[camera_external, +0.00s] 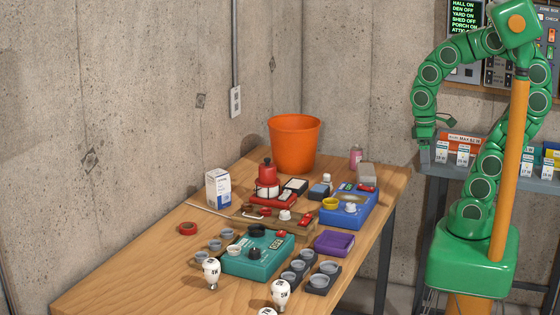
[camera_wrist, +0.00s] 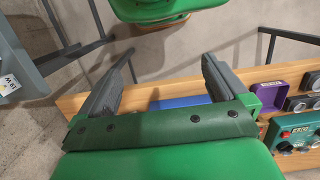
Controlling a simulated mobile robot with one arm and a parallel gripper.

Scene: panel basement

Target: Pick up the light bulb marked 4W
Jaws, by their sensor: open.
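Several white light bulbs stand at the near edge of the wooden table (camera_external: 100,291) in the external view. One bulb (camera_external: 211,272) is left of the teal box, another bulb (camera_external: 280,292) is in front of it, and a third bulb (camera_external: 267,312) is cut off by the bottom edge. Their printed marks are too small to read surely, so I cannot tell which says 4W. My gripper (camera_external: 440,125) is open and empty, high beyond the table's right edge and far from the bulbs. In the wrist view its two grey fingers (camera_wrist: 163,66) are spread apart; no bulb shows there.
A teal box (camera_external: 250,262) with grey cups around it, a purple tray (camera_external: 334,243), a blue box (camera_external: 350,208) and a red-topped jar (camera_external: 267,178) crowd the table. An orange bucket (camera_external: 294,145) stands at the back. The table's near left is bare.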

